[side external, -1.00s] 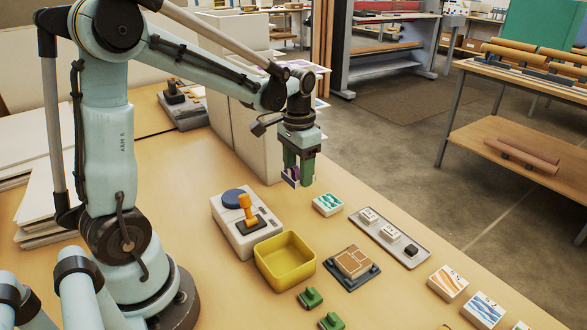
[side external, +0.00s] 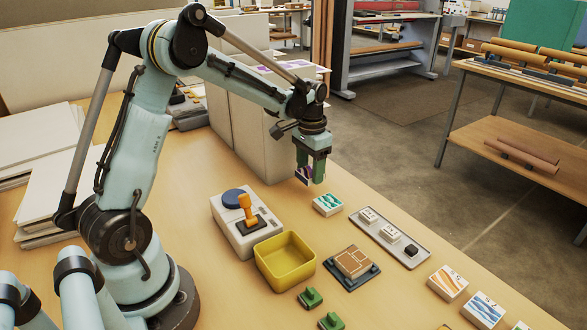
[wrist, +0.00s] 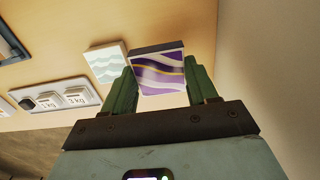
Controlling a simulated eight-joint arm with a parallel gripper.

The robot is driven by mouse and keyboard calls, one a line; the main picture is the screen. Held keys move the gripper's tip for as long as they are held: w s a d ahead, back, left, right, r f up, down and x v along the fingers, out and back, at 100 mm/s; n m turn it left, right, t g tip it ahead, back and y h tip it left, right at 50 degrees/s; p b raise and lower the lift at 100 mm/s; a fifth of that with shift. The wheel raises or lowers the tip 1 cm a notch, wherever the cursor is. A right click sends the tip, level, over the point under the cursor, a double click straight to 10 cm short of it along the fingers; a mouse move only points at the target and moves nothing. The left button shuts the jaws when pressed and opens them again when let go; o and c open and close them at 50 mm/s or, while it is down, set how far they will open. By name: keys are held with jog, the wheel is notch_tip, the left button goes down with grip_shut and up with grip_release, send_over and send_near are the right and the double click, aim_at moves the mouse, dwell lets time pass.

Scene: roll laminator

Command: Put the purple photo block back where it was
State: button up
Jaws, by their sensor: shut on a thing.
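The purple photo block (wrist: 158,72) has a purple and white wavy face with a thin gold line and a dark edge. My gripper (wrist: 160,88) is shut on it, one green finger on each side, in the wrist view. In the side external view my gripper (side external: 311,172) holds the purple block (side external: 304,176) above the table, behind the teal wave block. The block is partly hidden there by the fingers.
A teal wave block (side external: 328,204) lies just in front of my gripper. A grey tray with weights (side external: 412,232), a yellow bin (side external: 285,262), a joystick box (side external: 228,222) and a brown-topped block (side external: 353,262) stand nearby. A pale partition (side external: 262,150) rises behind. More picture blocks (side external: 448,283) lie front right.

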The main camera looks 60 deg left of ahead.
aim_at(309, 191)
jog(key=shift+a+f, duration=0.3)
jog(key=shift+f, duration=1.9)
jog(key=shift+f, duration=0.15)
jog(key=o, duration=0.9)
jog(key=shift+o, duration=0.2)
